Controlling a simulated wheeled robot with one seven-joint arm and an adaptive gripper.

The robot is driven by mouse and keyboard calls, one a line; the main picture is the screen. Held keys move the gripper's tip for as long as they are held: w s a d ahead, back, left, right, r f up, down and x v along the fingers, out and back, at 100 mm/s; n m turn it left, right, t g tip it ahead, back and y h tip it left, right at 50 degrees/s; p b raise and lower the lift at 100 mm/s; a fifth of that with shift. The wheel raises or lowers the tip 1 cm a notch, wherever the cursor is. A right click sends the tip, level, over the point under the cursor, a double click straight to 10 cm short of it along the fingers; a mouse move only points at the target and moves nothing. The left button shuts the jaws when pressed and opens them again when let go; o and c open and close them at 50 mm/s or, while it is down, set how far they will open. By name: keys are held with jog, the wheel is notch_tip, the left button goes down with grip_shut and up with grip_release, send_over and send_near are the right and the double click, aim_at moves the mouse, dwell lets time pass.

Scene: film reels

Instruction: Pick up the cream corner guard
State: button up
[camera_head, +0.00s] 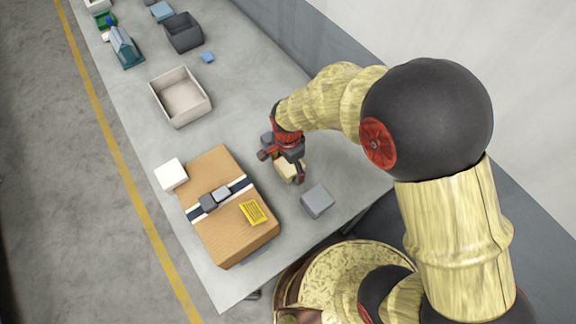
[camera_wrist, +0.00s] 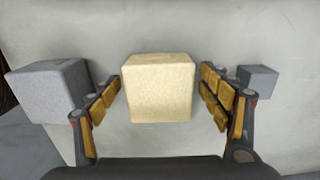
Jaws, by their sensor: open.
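The cream corner guard (camera_wrist: 158,88) is a pale yellow block on the grey table. In the wrist view it sits between the two spread fingers of my gripper (camera_wrist: 160,98), with a gap on each side. In the head view the corner guard (camera_head: 289,170) is partly hidden beneath my gripper (camera_head: 282,167). My gripper is open and empty, close above the table.
A grey block (camera_head: 317,201) lies near my gripper. A cardboard box (camera_head: 226,215) stands beside it, with a white block (camera_head: 171,174) at its corner. An empty beige bin (camera_head: 164,108) is farther along the table (camera_head: 233,106). A wall runs along the right.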

jog(key=shift+c, duration=0.8)
jog(key=c, duration=1.1)
